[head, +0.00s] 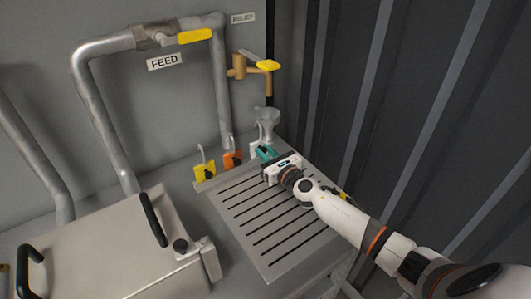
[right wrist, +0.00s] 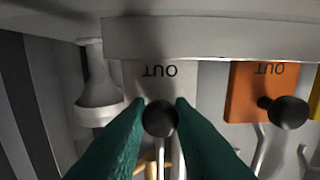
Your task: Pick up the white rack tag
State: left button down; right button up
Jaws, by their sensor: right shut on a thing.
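The white rack tag (right wrist: 165,88) is marked OUT and has a round black knob (right wrist: 160,119); the lettering is upside down in the right wrist view. In the head view the tag (head: 254,149) stands at the right end of the rack, partly hidden by my right gripper (head: 265,153). The right gripper's teal fingers are shut on the knob, one on each side. The tag looks to be still at the rack; whether its hook is off the peg I cannot tell. My left gripper is not in view.
An orange tag (head: 232,159) and a yellow tag (head: 204,170) hang left of the white one. A funnel (head: 267,119) stands close behind. A slotted drain board (head: 270,225) lies in front. Pipes and a yellow-handled tap (head: 262,65) are above; a ribbed wall is right.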

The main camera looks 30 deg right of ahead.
aim_at(266, 141)
jog(key=shift+r+p, duration=2)
jog(key=shift+r, duration=0.2)
